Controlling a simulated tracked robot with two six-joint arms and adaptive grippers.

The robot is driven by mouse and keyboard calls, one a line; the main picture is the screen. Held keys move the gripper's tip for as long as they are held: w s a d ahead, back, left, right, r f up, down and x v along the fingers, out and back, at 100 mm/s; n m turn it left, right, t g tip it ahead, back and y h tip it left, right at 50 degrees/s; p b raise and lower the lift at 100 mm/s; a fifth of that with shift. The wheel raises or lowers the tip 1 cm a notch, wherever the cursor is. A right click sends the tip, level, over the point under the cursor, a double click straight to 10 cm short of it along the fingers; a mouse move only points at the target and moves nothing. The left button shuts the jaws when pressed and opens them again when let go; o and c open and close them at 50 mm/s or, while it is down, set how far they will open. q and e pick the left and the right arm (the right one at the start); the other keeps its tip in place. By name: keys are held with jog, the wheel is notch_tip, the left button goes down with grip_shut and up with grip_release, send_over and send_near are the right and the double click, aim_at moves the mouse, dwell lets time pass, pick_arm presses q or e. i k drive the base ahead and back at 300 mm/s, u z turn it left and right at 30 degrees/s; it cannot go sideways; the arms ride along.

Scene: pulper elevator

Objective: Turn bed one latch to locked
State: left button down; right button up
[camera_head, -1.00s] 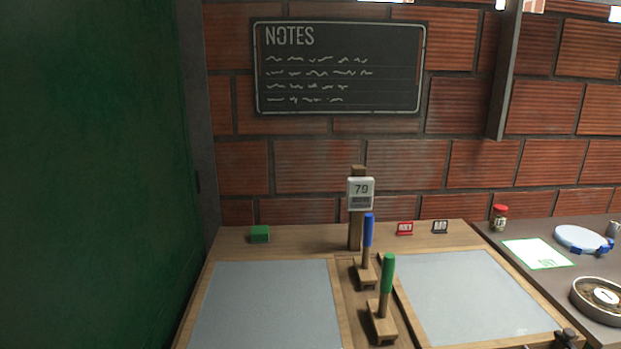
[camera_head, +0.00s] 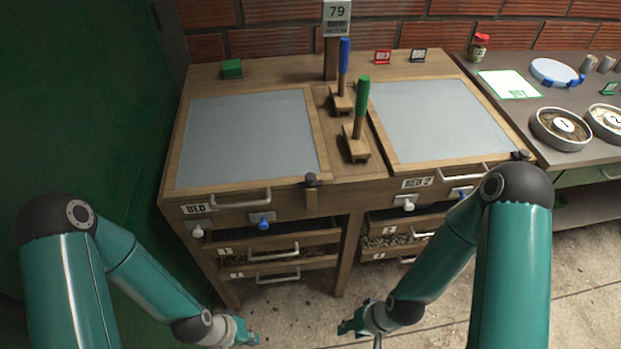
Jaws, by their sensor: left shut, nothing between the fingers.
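The left bed (camera_head: 245,140), a grey-topped wooden unit, has a front label reading BED (camera_head: 195,209); its number is not readable. Under its top edge are a white knob (camera_head: 197,232) on a metal plate and a blue knob (camera_head: 264,223) on another. I cannot tell which is the latch or how it is set. My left gripper (camera_head: 250,338) is shut and empty, low in front of the left bed, apart from both knobs. My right gripper (camera_head: 345,327) is low in front of the middle leg, touching nothing visible; its jaws are unclear.
The BED 2 unit (camera_head: 440,120) adjoins on the right, with similar white (camera_head: 408,205) and blue knobs. Blue (camera_head: 344,65) and green (camera_head: 361,105) levers stand between the beds. Drawers with handles (camera_head: 278,249) are below. A green panel (camera_head: 80,120) closes the left side.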

aim_at(310, 180)
jog(key=z, duration=0.5)
jog(key=k, duration=1.15)
jog(key=u, duration=1.1)
jog(key=i, duration=0.5)
